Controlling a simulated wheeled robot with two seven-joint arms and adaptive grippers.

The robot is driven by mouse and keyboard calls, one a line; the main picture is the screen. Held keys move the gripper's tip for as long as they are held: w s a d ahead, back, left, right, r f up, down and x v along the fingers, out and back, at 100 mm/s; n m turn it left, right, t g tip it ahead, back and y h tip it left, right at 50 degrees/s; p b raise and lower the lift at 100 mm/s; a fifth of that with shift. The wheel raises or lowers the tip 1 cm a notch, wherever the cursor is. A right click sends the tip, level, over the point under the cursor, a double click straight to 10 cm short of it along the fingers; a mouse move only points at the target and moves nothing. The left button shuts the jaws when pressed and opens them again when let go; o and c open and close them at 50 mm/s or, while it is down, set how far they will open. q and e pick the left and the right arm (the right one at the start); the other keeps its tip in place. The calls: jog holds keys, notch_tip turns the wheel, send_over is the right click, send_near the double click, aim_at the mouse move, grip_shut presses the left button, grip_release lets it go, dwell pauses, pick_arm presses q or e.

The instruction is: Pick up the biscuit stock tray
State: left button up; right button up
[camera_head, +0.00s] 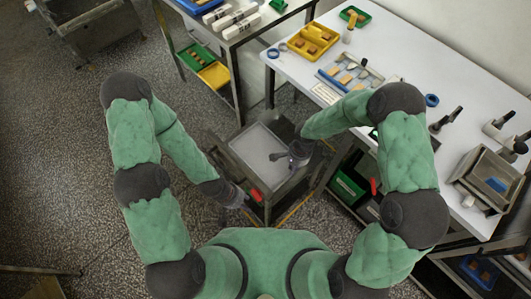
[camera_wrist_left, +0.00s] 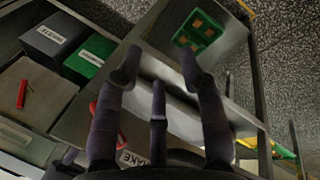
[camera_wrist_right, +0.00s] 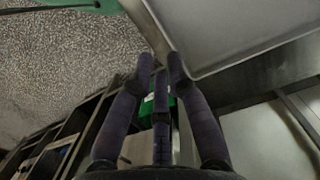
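A green tray holding brown biscuit-like pieces (camera_wrist_left: 198,32) shows beyond my left fingertips in the left wrist view, on a grey metal surface. A similar green tray (camera_head: 196,56) is on a low shelf at the back in the head view; I cannot tell whether it is the same one. My left gripper (camera_head: 236,198) is low at the cart's left side; its fingers (camera_wrist_left: 158,65) are spread and empty. My right gripper (camera_head: 280,157) is over the cart; its fingers (camera_wrist_right: 157,68) are slightly apart, with nothing between them, near a pale tray's corner (camera_wrist_right: 215,45).
The metal cart (camera_head: 230,160) has a pale tray top (camera_head: 258,142). A long white table (camera_head: 385,55) with tools and small trays stands right. A yellow tray (camera_head: 214,75) is on the back shelf. A red item (camera_head: 256,194) is at the cart's front.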

aim_at(289, 180)
jog(key=f, duration=0.3)
jog(key=f+b, duration=0.1)
jog(key=f, duration=0.1)
jog(key=f+b, duration=0.1)
jog(key=f, duration=0.2)
jog(key=shift+s+a+f, duration=0.1)
jog(key=shift+a+f, duration=0.2)
grip_shut()
